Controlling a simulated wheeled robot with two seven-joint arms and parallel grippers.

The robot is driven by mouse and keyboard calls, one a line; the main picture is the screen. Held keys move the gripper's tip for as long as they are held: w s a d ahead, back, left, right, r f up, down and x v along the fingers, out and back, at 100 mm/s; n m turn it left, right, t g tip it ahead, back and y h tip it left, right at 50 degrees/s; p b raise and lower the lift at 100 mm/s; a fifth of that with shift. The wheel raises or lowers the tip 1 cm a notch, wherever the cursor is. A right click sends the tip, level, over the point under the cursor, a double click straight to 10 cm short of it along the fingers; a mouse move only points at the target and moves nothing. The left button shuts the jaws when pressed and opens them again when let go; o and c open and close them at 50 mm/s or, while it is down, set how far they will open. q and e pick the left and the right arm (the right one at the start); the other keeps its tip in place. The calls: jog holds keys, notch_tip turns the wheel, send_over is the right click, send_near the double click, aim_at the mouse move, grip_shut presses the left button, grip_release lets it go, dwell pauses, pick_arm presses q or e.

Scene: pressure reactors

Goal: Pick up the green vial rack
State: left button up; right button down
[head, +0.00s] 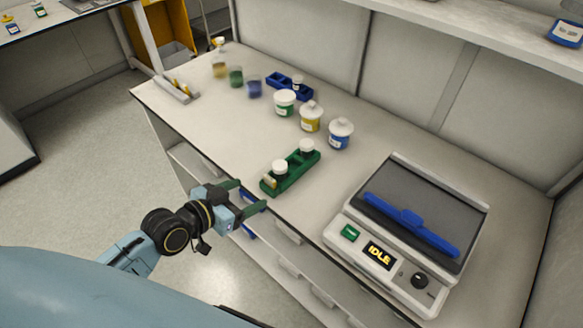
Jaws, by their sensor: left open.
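The green vial rack (297,178) lies on the bench top near its front edge, left of the machine. It holds two white-capped vials, one near each end, and a small tan piece shows at its near end. My left gripper (252,196) is open and empty, just in front of the bench edge and to the left of the rack's near end. Its two green fingers point toward the bench and look apart from the rack. My right gripper is not in view.
A machine (379,254) reading IDLE, with a blue handle, stands to the right. White-lidded green (285,108), yellow (310,122) and blue (340,140) jars stand behind the rack. A blue rack (275,80) lies further back. Bench space left of the rack is clear.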

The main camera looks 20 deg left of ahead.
aim_at(269, 182)
pick_arm(q)
jog(key=x, duration=0.5)
jog(key=b+x, duration=0.1)
jog(key=x, duration=0.2)
jog(key=shift+w+d+r, duration=0.25)
jog(key=shift+w+r, duration=0.05)
jog(key=x, duration=0.5)
jog(key=shift+s+f+b, duration=0.1)
jog(key=shift+b, duration=0.2)
jog(key=shift+c, duration=0.3)
jog(key=c, duration=0.9)
